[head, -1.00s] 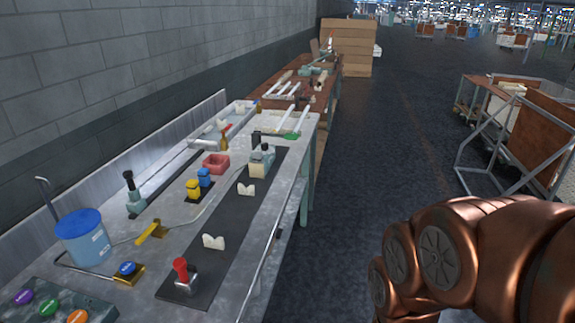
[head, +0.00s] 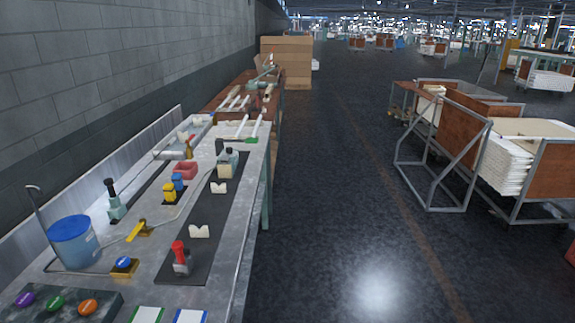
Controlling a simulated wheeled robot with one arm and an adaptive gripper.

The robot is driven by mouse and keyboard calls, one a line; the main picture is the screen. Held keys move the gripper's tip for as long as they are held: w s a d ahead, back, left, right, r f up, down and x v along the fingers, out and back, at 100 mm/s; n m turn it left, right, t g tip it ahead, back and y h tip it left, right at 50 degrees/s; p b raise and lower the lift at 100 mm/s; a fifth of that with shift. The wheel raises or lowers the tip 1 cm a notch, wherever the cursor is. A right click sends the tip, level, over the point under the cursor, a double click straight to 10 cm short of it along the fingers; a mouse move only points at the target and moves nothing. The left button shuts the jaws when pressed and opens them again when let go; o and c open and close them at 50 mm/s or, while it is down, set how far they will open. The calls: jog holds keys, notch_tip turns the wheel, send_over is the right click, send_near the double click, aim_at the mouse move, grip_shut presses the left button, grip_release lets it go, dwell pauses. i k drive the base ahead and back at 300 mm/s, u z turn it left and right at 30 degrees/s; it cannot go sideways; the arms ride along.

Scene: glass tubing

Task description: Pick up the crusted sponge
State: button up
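I cannot make out a crusted sponge for sure in the head view. A small red block-like or tray-like thing (head: 186,170) sits on the long grey workbench (head: 100,238), past the yellow and blue pieces; it is too small to tell what it is. My gripper is not in view, and no part of my arm shows now.
On the bench stand a blue-lidded bucket (head: 73,243), a red-handled device (head: 181,258), white V-shaped blocks (head: 199,231) and a button panel (head: 55,303). Cardboard boxes (head: 286,62) stand behind. Framed carts (head: 447,150) stand at right. The floor (head: 335,215) between is clear.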

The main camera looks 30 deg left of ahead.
aim_at(225, 159)
jog(key=u, duration=0.15)
jog(key=i, duration=1)
jog(key=u, duration=1.1)
jog(key=i, duration=1.05)
jog(key=u, duration=1.65)
jog(key=i, duration=0.75)
jog(key=u, duration=0.1)
